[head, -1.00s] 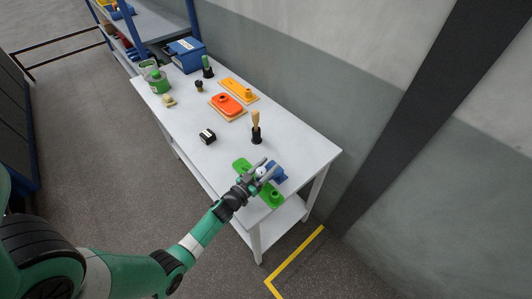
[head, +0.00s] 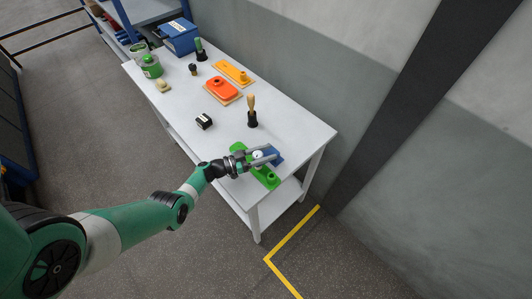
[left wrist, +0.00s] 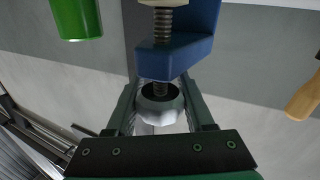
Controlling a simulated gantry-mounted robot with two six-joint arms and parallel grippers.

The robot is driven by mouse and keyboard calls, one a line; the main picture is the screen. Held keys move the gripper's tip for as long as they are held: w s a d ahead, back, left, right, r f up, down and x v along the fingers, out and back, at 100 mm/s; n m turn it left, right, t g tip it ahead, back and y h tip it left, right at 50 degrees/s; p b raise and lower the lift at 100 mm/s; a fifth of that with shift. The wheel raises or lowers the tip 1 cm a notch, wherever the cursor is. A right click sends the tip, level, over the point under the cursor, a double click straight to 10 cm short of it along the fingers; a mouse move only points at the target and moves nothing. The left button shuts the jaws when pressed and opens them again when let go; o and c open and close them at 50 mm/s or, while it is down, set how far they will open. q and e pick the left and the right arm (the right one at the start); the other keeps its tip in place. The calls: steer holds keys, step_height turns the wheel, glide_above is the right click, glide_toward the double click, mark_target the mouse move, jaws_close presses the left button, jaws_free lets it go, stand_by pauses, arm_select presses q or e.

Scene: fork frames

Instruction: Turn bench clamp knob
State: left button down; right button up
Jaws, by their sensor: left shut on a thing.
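The two gripper fingers (left wrist: 158,104) lie on either side of the knob. My right gripper is not in view.
Farther along the table (head: 175,105) are a wooden-handled tool (head: 251,112), a small black block (head: 204,121), an orange piece (head: 222,89), a yellow piece (head: 234,72), a green can (head: 151,67) and a blue box (head: 181,38). A wall runs behind.

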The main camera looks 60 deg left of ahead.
arm_select(q)
steer(key=shift+r, duration=0.25)
steer(key=shift+c, duration=1.4)
jaws_free()
steer(key=shift+f, duration=0.15)
steer(key=s+a+p, duration=0.1)
steer(key=s+p, duration=0.1)
steer(key=s, duration=0.9)
steer(key=shift+s, duration=0.25)
